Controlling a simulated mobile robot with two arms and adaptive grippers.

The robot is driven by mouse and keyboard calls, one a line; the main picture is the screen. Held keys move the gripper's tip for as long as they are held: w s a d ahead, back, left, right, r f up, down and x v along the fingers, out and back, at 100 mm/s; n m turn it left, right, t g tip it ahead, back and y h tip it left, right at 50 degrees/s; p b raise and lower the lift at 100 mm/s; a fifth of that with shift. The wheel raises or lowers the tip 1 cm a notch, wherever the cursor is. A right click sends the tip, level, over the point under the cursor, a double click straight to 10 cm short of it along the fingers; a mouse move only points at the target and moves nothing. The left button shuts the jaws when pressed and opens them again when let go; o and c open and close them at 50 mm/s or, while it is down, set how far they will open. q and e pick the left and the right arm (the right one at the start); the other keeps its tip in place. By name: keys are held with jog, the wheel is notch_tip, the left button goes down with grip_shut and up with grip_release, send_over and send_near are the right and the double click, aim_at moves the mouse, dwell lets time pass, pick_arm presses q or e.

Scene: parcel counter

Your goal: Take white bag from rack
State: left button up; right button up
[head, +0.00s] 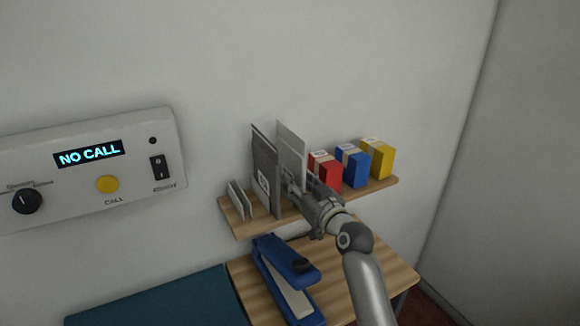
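A wooden wall shelf, the rack (240,225), carries flat upright items at its left part. A pale, whitish flat panel, probably the white bag (291,148), stands upright there. A darker grey flat item (264,165) with a label stands just left of it. My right gripper (294,188) is at the lower part of the pale panel, reaching in from the lower right. Its fingertips are small and partly hidden, so I cannot tell whether they grip the panel. My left gripper is not in view.
Small pale cards (238,200) stand at the shelf's left end. Red (327,172), blue (354,169) and yellow (377,159) boxes stand right of the gripper. A blue stapler-like tool (287,278) lies on the wooden counter (345,262) below. A call panel (92,170) is on the wall.

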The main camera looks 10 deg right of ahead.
jog(key=shift+x, duration=1.1)
grip_shut()
jog(key=shift+s+r, duration=0.1)
